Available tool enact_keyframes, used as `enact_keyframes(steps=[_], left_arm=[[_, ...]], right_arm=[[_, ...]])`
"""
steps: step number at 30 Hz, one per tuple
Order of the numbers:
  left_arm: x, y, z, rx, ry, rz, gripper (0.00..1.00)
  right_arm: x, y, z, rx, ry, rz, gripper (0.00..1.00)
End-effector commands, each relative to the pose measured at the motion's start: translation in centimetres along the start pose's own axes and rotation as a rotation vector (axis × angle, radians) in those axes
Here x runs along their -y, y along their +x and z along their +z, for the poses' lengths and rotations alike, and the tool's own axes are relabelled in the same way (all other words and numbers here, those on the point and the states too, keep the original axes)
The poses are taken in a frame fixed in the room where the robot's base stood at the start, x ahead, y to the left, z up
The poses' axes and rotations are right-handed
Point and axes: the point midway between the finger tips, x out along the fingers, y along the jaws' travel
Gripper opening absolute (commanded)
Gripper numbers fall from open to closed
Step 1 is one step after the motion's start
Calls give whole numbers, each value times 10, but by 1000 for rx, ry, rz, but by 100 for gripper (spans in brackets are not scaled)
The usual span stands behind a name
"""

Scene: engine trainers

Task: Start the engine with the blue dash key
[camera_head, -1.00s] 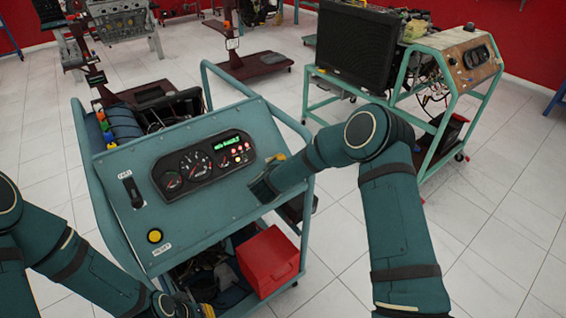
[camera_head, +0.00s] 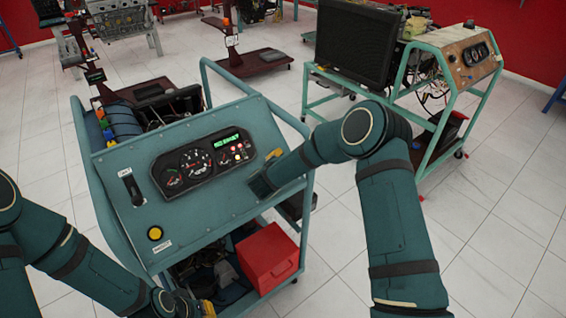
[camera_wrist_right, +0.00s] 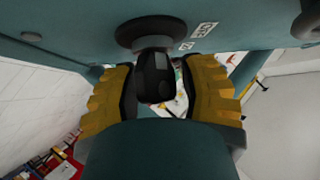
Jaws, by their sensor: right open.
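The blue-green engine trainer panel (camera_head: 205,235) stands in front of me, with a gauge cluster (camera_head: 203,160) whose small green display and red lamps are lit. My right gripper (camera_head: 268,172) is at the panel's right side. In the right wrist view, its yellow fingers (camera_wrist_right: 160,92) are open on both sides of a dark key (camera_wrist_right: 154,78), which sits in a round black lock (camera_wrist_right: 150,36). A gap shows between key and fingers. My arm hides the key in the head view. My left gripper (camera_head: 197,307) is low at the panel's front edge, mostly hidden.
A black lever switch (camera_head: 132,188) and a yellow button (camera_head: 155,234) are on the panel's left. A red box (camera_head: 267,258) sits on the cart below. A second engine trainer (camera_head: 450,62) stands behind at the right. Tiled floor (camera_head: 480,260) is free at the right.

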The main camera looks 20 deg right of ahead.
Motion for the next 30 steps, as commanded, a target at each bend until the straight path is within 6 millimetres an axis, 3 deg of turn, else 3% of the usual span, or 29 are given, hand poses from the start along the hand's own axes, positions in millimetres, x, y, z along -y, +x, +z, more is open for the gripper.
enact_keyframes(steps=[8, 21, 30], left_arm=[[0, 0, 0, 0, 0, 0, 0], [0, 0, 0, 0, 0, 0, 0], [0, 0, 0, 0, 0, 0, 0]], right_arm=[[1, -20, 0, 1, -2, -3, 41], [1, -103, 0, 1, -2, -2, 41], [0, -121, 0, 0, 0, 0, 41]])
